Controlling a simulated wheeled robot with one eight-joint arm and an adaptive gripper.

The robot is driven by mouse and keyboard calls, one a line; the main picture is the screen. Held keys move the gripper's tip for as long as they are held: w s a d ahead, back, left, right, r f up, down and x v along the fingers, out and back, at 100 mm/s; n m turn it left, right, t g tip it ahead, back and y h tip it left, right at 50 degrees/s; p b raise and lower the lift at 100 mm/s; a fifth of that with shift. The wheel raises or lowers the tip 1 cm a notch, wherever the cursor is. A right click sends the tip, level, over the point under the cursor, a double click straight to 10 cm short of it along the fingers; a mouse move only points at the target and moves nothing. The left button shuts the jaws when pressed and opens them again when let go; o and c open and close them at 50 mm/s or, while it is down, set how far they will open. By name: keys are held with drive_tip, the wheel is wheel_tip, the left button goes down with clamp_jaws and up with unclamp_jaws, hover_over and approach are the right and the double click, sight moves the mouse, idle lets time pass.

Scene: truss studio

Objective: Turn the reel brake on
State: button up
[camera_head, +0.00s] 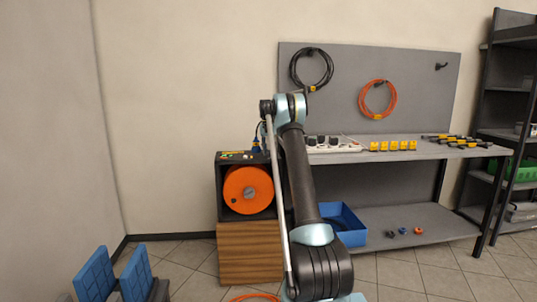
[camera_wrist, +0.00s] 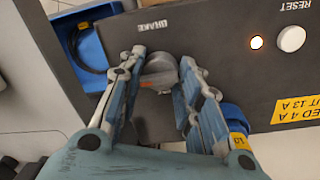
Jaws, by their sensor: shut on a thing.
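The reel brake is a round grey knob (camera_wrist: 160,72) on the dark top panel (camera_wrist: 220,50) of the reel box, next to the upside-down word BRAKE. An orange mark shows on the knob's near side. My gripper (camera_wrist: 158,68) is shut on the knob, with one finger on each side of it. In the head view the orange cable reel (camera_head: 248,190) sits in its dark box on a wooden cabinet (camera_head: 250,252). My arm's end reaches over the box top, and the knob itself cannot be made out there.
A lit lamp (camera_wrist: 256,42) and a white RESET button (camera_wrist: 291,38) are on the same panel. A blue plug (camera_wrist: 233,120) is close to the right finger. The workbench (camera_head: 420,152) stands to the right, with a blue bin (camera_head: 343,225) below.

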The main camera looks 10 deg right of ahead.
sight(268, 152)
idle(0.3)
drive_tip(key=o, duration=1)
drive_tip(key=shift+o, duration=0.2)
drive_tip(key=shift+r, duration=0.1)
wheel_tip(268, 152, up, 12)
drive_tip(key=shift+w+a+f, duration=0.2)
drive_tip(key=shift+w+a, duration=0.05)
drive_tip(key=shift+a, duration=0.15)
